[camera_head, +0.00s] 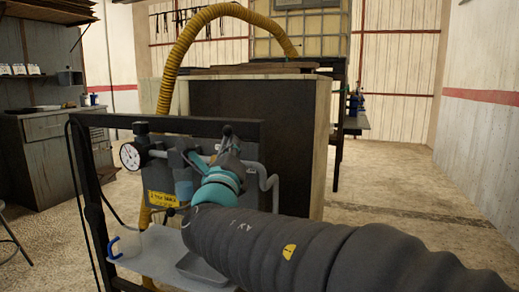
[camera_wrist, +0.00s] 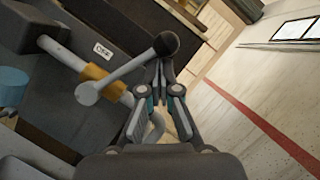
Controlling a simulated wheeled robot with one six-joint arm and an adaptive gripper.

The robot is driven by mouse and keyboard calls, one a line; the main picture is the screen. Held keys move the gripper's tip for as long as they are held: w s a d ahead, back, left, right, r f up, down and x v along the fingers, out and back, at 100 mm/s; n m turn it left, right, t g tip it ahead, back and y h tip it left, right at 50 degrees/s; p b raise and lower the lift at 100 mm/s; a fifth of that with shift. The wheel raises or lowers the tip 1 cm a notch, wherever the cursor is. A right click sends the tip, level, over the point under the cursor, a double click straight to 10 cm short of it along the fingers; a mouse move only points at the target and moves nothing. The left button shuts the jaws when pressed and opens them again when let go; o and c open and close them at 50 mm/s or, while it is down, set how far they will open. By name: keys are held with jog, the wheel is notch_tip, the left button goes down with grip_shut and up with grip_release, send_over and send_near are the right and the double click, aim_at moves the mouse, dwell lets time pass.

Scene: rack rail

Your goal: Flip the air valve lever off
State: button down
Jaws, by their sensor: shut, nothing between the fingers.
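In the wrist view the air valve lever (camera_wrist: 128,68) is a pale metal arm with a round black knob (camera_wrist: 166,44). It runs from a round pivot over the brass-coloured valve body (camera_wrist: 97,77) and crosses the pipe at an angle. My gripper (camera_wrist: 159,68) is shut and empty. Its fingertips are close below the knob; I cannot tell whether they touch it. In the head view my arm reaches the dark panel (camera_head: 120,127) and hides much of the valve.
A pressure gauge (camera_head: 130,155) sits left on the panel, above a yellow label (camera_head: 163,199). A grey shelf (camera_head: 150,250) with a tray (camera_head: 203,270) lies below. A yellow hose (camera_head: 172,65) arches behind. A wooden-sided cabinet (camera_head: 318,145) stands behind the panel. The floor at right is open.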

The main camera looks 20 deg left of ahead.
jog(key=shift+s+a+r+p, duration=0.2)
jog(key=shift+a+r, duration=0.1)
jog(key=shift+a, duration=0.4)
jog(key=shift+s+a+r+p, duration=0.2)
jog(key=shift+a+r, duration=0.1)
jog(key=shift+a, duration=0.35)
jog(key=shift+y, duration=0.3)
jog(key=s+d+b, duration=0.2)
jog(key=s+d, duration=0.5)
jog(key=d, duration=0.1)
jog(key=shift+s+d+b, duration=0.25)
jog(key=shift+s+b, duration=0.05)
jog(key=shift+s, duration=0.1)
